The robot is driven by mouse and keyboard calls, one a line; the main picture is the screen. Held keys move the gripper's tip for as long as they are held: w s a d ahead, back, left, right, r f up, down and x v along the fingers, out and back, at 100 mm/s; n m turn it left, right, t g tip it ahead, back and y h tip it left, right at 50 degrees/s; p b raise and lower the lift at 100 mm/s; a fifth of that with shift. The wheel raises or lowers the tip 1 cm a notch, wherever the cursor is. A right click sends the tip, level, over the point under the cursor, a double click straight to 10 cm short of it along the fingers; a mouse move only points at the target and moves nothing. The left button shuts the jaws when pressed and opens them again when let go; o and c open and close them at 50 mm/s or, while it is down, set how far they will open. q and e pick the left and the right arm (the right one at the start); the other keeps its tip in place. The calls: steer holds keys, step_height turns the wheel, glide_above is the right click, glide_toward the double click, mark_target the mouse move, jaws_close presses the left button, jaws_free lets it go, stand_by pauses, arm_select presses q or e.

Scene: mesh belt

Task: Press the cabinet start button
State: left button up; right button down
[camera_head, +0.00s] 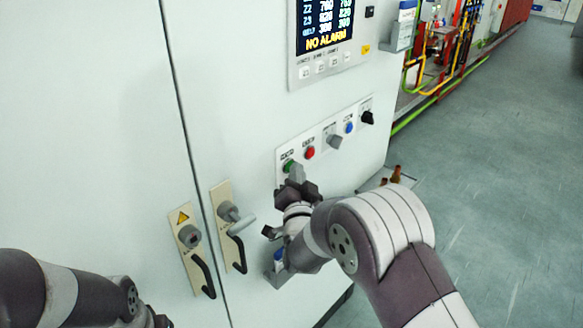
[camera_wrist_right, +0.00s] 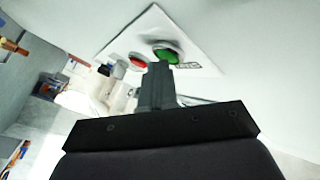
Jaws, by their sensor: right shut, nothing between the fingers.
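The green button (camera_head: 288,166) is the leftmost control on the white strip (camera_head: 325,136) of the cabinet (camera_head: 120,110). In the right wrist view the green button (camera_wrist_right: 167,53) shows just beyond the fingertips. My right gripper (camera_head: 296,174) is shut and empty, its tips right at the green button and partly covering it. In the wrist view the closed fingers (camera_wrist_right: 158,72) overlap the button's lower edge; I cannot tell whether they touch it. Only part of my left arm shows at the lower left; its fingers are out of frame.
A red button (camera_head: 309,152), a grey knob (camera_head: 333,141), a blue button (camera_head: 349,127) and a black knob (camera_head: 367,117) sit farther right. A display (camera_head: 325,25) above reads NO ALARM. Door handles (camera_head: 236,250) stick out at lower left. Open floor (camera_head: 480,170) lies right.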

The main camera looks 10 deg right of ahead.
steer(key=shift+s, duration=0.1)
steer(key=shift+s+d, duration=0.55)
steer(key=shift+s, duration=0.05)
steer(key=s+d, duration=0.1)
steer(key=s, duration=0.1)
steer(key=s+d+b, duration=0.1)
steer(key=s+d, duration=0.1)
stand_by(0.5)
stand_by(0.3)
